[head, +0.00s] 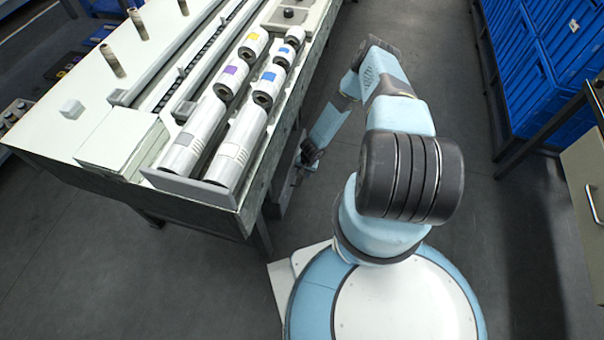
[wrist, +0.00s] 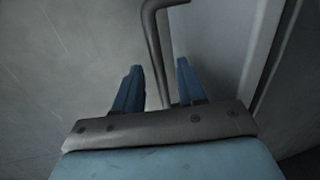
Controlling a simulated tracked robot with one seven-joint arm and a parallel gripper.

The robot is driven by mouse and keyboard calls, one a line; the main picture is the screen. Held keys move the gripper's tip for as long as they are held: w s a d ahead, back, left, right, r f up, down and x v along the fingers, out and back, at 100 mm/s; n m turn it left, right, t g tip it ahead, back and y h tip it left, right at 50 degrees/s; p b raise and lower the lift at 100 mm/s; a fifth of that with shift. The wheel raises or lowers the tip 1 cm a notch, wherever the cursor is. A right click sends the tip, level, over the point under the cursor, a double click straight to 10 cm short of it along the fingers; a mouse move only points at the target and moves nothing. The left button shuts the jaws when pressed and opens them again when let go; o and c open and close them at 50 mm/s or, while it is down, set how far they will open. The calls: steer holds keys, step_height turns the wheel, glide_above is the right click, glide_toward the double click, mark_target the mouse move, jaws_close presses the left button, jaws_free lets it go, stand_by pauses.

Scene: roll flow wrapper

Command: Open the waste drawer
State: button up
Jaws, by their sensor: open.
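My gripper (wrist: 160,64) is open, with two blue fingers apart. A dark grey bar handle (wrist: 152,32) runs between the fingers and bends to the right at its top. I cannot tell whether the fingers touch it. A plain grey panel (wrist: 222,48), seemingly the waste drawer's front, lies behind the handle. In the head view my gripper (head: 308,154) is low beside the right side of the wrapper machine (head: 110,95). The handle is too small to make out there, and the drawer is largely hidden under the machine's edge.
Several film rolls (head: 243,135) lie in a tray on top of the machine, above the gripper's left. Blue crates (head: 535,85) stand on a rack at the right. A cabinet with a bar handle (head: 592,203) is at the far right. Grey floor (head: 463,165) is clear between.

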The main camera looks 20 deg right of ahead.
steer(key=shift+f, duration=0.15)
jaws_close()
stand_by(0.4)
steer(key=shift+a, duration=0.15)
